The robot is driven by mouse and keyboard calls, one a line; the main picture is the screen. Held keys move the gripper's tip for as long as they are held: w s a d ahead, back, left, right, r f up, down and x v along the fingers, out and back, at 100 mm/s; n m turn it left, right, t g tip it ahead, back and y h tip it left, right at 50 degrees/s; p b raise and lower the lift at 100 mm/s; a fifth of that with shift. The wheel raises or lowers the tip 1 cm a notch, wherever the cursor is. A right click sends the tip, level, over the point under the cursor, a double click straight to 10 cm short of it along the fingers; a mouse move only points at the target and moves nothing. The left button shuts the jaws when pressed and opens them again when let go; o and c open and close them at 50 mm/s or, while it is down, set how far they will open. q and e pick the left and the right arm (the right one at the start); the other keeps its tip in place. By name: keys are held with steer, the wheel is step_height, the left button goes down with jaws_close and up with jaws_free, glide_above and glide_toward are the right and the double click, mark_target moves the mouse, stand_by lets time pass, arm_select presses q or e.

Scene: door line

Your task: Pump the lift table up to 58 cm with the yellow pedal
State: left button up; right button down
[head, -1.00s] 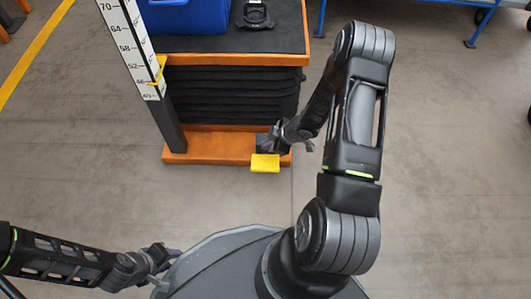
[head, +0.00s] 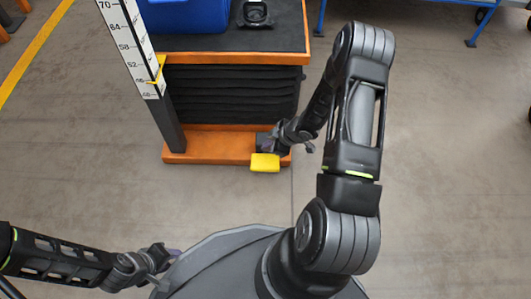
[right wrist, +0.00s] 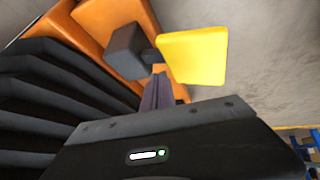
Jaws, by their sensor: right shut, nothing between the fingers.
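The lift table (head: 235,58) has an orange-edged dark top over black bellows and an orange base. The yellow pedal (head: 265,163) sticks out at the front right of the base; it also shows in the right wrist view (right wrist: 195,57). The height scale (head: 128,45) stands at the table's left corner, with its yellow pointer (head: 158,73) near the 46 mark. My right gripper (head: 270,143) is shut and empty, just behind the pedal; whether it touches the pedal I cannot tell. My left gripper (head: 170,262) is low at the left, away from the table; its fingers are unclear.
A blue box (head: 185,15) and a black device (head: 256,13) sit on the table top. Blue legs of another stand (head: 400,35) are at the back right. The floor around the table is mostly clear.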

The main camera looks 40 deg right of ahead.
mark_target(268, 155)
steer(key=shift+s+a+f+b, duration=0.2)
steer(key=shift+f+b, duration=0.4)
steer(key=shift+s+a+f+b, duration=0.15)
steer(key=shift+s+f+b, duration=0.05)
steer(key=shift+f+b, duration=0.4)
stand_by(1.1)
steer(key=shift+s+a+f+b, duration=0.2)
steer(key=shift+s+f+b, duration=0.1)
steer(key=shift+f+b, duration=0.3)
stand_by(0.8)
steer(key=shift+r, duration=0.1)
steer(key=p, duration=0.1)
steer(key=r+p, duration=0.2)
steer(key=shift+w+d+r+p, duration=0.15)
steer(key=shift+w+d+p, duration=0.1)
steer(key=shift+w+p, duration=0.05)
steer(key=shift+w+d+r+p, duration=0.1)
steer(key=shift+w+r+p, duration=0.05)
steer(key=shift+r+p, duration=0.3)
steer(key=shift+w+d+r+p, duration=0.1)
steer(key=shift+r+p, duration=0.25)
steer(key=shift+p, duration=0.1)
steer(key=shift+w+d, duration=0.1)
steer(key=shift+w, duration=0.1)
